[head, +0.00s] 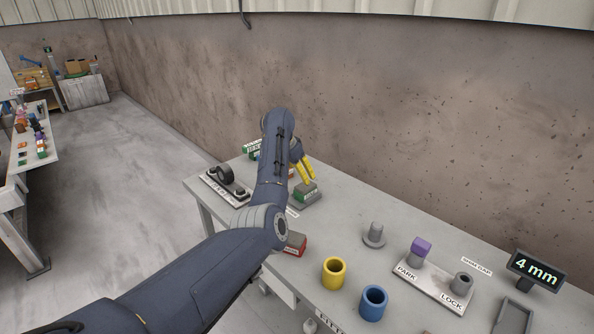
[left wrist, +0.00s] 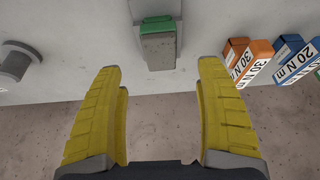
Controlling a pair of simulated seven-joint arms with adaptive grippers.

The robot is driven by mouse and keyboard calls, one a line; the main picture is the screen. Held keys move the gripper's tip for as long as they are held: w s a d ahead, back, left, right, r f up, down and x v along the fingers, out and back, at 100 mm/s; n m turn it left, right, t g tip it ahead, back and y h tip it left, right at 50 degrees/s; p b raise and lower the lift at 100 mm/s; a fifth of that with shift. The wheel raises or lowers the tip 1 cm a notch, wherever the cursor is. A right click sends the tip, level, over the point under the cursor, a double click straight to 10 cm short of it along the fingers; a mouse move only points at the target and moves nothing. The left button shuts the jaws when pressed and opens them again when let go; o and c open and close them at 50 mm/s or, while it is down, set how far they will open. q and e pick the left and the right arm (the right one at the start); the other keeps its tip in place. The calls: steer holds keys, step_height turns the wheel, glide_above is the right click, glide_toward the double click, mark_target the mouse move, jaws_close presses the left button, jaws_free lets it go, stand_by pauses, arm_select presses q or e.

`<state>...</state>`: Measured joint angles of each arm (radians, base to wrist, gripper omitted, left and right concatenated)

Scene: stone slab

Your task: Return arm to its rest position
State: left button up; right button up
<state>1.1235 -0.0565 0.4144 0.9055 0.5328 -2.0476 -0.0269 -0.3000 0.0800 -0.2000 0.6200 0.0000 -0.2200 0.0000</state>
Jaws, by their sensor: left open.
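My left arm reaches from the bottom left over the table in the head view. My left gripper (head: 304,170) has yellow fingers and hangs over the far side of the table, near a green block on a grey base (head: 306,192). In the left wrist view the two yellow fingers (left wrist: 160,115) are spread apart with nothing between them. The green block (left wrist: 157,25) with a grey part is ahead of the fingertips, apart from them. My right gripper is not in view.
On the table (head: 345,230) stand a yellow cup (head: 334,273), a blue cup (head: 373,303), a grey peg (head: 374,235), a PARK/LOCK plate (head: 432,282) and a "4 mm" display (head: 536,269). Orange (left wrist: 246,60) and blue (left wrist: 291,58) torque-labelled blocks show in the wrist view. A wall stands behind.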

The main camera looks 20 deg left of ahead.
arm_select(q)
steer(key=shift+v, duration=0.9)
